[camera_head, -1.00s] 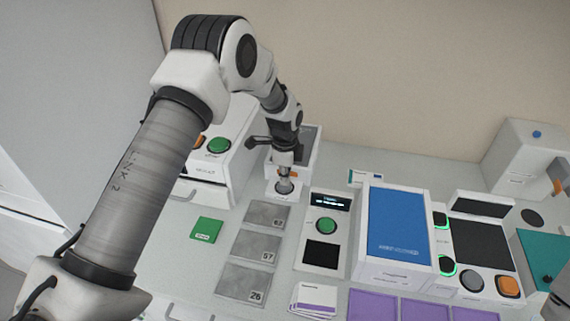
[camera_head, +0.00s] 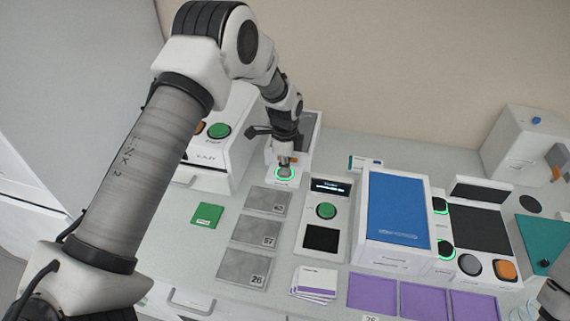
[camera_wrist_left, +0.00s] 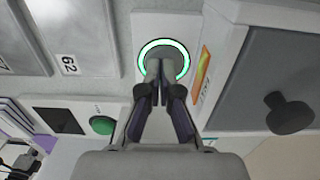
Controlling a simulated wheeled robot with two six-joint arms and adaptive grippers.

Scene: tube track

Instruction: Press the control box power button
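The control box (camera_head: 310,135) is a small white unit with a dark grey panel, at the back centre of the counter in the head view. Its round grey power button (camera_head: 285,175) has a green lit ring, which also shows in the wrist view (camera_wrist_left: 143,50). My left gripper (camera_head: 284,163) points down at the button. In the wrist view its fingers (camera_wrist_left: 157,75) are together, with nothing between them, and the tips appear to touch the button. They hide part of the button face. My right gripper cannot be made out.
A white machine with a green button (camera_head: 218,131) stands left of the control box. A small unit with a screen and green button (camera_head: 326,211) is to its front right. Numbered grey plates (camera_head: 257,231) lie in front. A blue-topped box (camera_head: 397,209) stands right.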

